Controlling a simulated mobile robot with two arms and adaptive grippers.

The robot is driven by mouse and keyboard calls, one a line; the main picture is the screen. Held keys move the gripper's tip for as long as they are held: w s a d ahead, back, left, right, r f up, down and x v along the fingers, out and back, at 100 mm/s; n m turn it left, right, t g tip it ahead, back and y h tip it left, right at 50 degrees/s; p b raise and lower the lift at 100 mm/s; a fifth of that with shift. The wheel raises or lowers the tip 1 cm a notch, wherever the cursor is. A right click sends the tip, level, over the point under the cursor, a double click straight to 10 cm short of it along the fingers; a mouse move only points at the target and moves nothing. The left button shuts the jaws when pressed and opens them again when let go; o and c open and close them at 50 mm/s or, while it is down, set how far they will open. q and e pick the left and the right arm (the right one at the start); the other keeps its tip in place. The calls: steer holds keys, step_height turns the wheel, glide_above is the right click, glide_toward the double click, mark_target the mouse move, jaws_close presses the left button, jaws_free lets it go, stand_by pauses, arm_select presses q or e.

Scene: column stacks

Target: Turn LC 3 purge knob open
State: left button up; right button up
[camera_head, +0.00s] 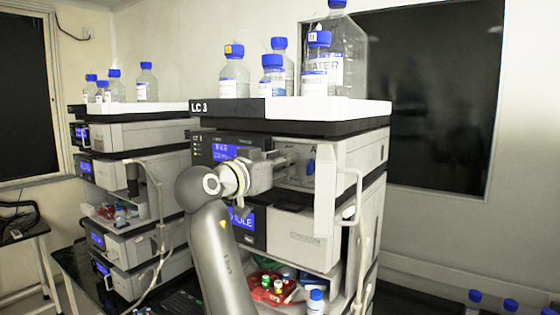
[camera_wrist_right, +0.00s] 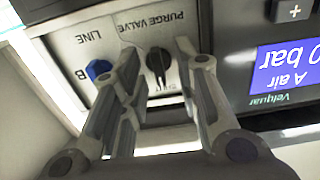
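The black purge knob (camera_wrist_right: 158,63) shows in the right wrist view, on a grey panel under the upside-down label "PURGE VALVE". My right gripper (camera_wrist_right: 158,55) is open, with one finger on each side of the knob. A gap shows between knob and fingers, but I cannot tell how deep the tips reach. In the head view my right gripper (camera_head: 288,162) is at the upper module of the stack labelled LC 3 (camera_head: 226,108). There the arm and gripper hide the knob. My left gripper is not in view.
A blue knob (camera_wrist_right: 98,70) marked "B LINE" sits beside one finger. A lit blue display (camera_wrist_right: 285,67) is on the other side. Bottles (camera_head: 272,75) stand on the stack's top tray. A white tube handle (camera_head: 352,195) is at the right. A second stack (camera_head: 125,135) stands left.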

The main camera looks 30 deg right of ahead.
steer(key=shift+c, duration=0.2)
jaws_close()
steer(key=shift+n, duration=0.3)
steer(key=shift+n+b, duration=0.4)
steer(key=shift+n, duration=0.5)
steer(key=n, duration=1.5)
steer(key=shift+w+f+p, duration=0.1)
steer(key=shift+f+p, duration=0.05)
steer(key=shift+p, duration=0.2)
